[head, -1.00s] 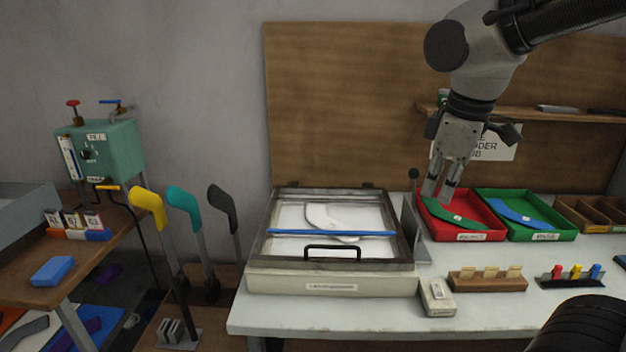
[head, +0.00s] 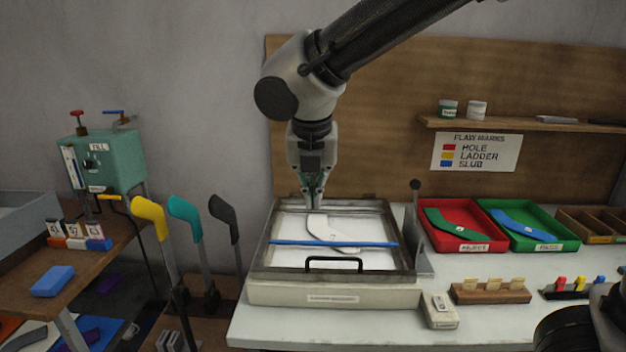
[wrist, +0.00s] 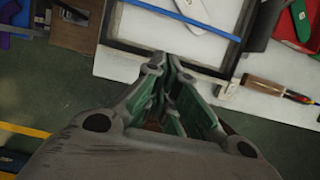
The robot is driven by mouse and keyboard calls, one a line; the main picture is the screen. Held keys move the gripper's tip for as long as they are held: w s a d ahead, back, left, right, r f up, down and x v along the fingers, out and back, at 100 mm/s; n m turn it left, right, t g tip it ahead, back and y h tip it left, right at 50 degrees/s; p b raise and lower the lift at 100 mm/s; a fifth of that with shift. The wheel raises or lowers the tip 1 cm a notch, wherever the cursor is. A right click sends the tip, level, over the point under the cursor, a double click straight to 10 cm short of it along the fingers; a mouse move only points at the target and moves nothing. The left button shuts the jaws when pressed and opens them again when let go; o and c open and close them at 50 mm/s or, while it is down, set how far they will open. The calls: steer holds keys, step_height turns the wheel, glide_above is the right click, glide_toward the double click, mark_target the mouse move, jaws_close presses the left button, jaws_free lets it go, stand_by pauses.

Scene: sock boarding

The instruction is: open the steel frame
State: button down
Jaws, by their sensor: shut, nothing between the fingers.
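The steel frame (head: 285,273) lies flat on a pale box base (head: 270,291) on the white table. A black handle (head: 333,259) stands at its front edge. A blue bar (head: 300,243) crosses it, and a white sock shape (head: 318,228) lies inside on the white surface. My gripper (head: 314,206) is shut and empty, pointing down over the back part of the frame in the head view. In the wrist view my gripper (wrist: 167,62) shows near the frame's dark rail (wrist: 205,66); the handle is not visible there.
A lever with a black knob (head: 415,186) stands at the frame's right. Red (head: 468,245) and green (head: 540,243) trays sit beyond it. A small pale box (head: 439,312) is at the front right. Yellow, teal and black leg forms (head: 185,211) stand left of the table.

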steer(key=x, duration=0.6)
steer(key=shift+w+r, duration=0.5)
steer(key=shift+r, duration=0.4)
steer(key=shift+w+r, duration=0.5)
steer(key=shift+r, duration=0.45)
